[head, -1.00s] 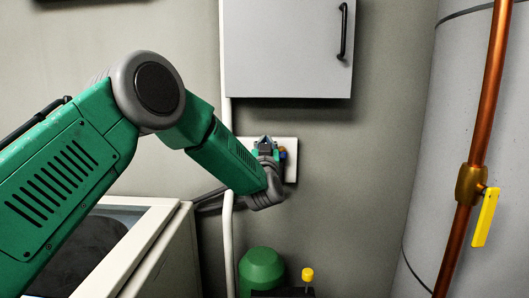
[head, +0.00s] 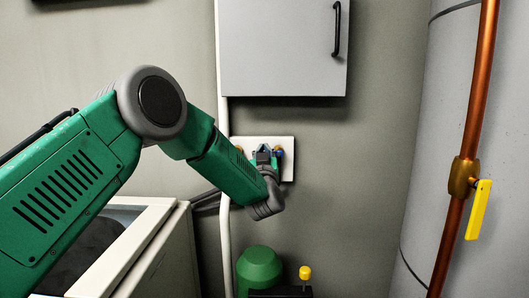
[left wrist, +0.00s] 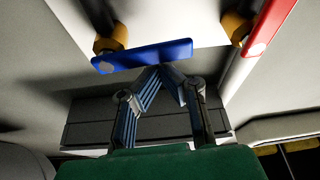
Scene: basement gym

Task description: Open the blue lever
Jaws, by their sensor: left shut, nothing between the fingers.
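The blue lever (left wrist: 143,56) lies across the upper middle of the left wrist view, with its pivot end on a brass fitting (left wrist: 111,38). In the head view only a little of the blue lever (head: 279,152) shows beside my gripper, against the white wall panel (head: 288,172). My left gripper (head: 263,149) is shut and empty in front of this panel. In the left wrist view its closed fingertips (left wrist: 161,70) meet at the lower edge of the lever; I cannot tell whether they touch it. My right gripper is not in view.
A red lever (left wrist: 264,27) sits right of the blue one. A grey cabinet (head: 282,50) hangs above the panel. A white machine (head: 165,245) stands below my left arm. A copper pipe with a yellow lever (head: 478,210) is at the right.

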